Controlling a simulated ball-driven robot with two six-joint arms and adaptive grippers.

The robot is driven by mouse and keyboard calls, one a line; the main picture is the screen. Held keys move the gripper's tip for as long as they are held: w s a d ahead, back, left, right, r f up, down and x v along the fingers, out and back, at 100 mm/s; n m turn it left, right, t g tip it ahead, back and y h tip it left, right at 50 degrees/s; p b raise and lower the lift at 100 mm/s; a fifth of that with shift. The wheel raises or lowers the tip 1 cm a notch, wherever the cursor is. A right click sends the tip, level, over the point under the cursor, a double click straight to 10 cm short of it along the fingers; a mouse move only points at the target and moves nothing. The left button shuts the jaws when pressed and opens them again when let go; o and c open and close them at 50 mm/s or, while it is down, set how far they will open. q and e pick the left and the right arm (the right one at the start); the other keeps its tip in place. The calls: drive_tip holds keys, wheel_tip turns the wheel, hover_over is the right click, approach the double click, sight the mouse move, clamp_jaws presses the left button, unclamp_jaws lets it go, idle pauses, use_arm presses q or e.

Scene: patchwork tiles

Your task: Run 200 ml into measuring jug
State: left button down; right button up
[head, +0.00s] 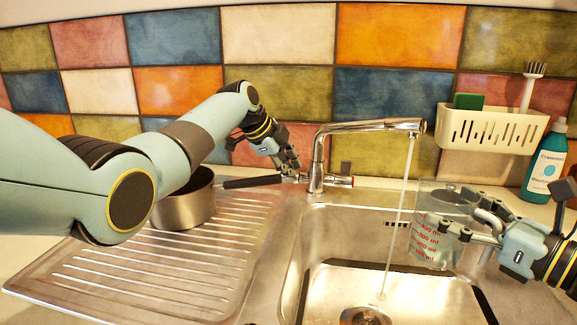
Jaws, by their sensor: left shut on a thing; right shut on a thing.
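The measuring jug (432,262) is clear, with red ml markings, and is upright over the right side of the sink. My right gripper (452,229) is shut on it from the right. The chrome tap (318,155) stands behind the sink, and a thin water stream (401,200) runs from its spout. The stream passes just left of the jug and lands in the sink near the drain. I cannot make out any water level in the jug. My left gripper (291,170) is shut on the tap's left handle (301,178); its fingers partly hide the handle.
The steel sink (330,235) has a drain (365,315) at the front. A saucepan (186,208) stands on the ribbed drainer (150,265), its black handle towards the tap. A cream wall caddy (490,128) and a teal soap bottle (545,160) are at right.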

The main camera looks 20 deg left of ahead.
use_arm(q)
drive_tip(key=shift+w+r+g, duration=0.15)
drive_tip(key=shift+w+g, duration=0.05)
drive_tip(key=shift+g, duration=0.1)
drive_tip(key=shift+w+a+g, duration=0.1)
drive_tip(key=shift+g, duration=0.4)
drive_tip(key=c, duration=1.5)
unclamp_jaws()
drive_tip(key=shift+o, duration=0.2)
drive_tip(key=v, duration=1.2)
drive_tip(key=shift+a, duration=0.15)
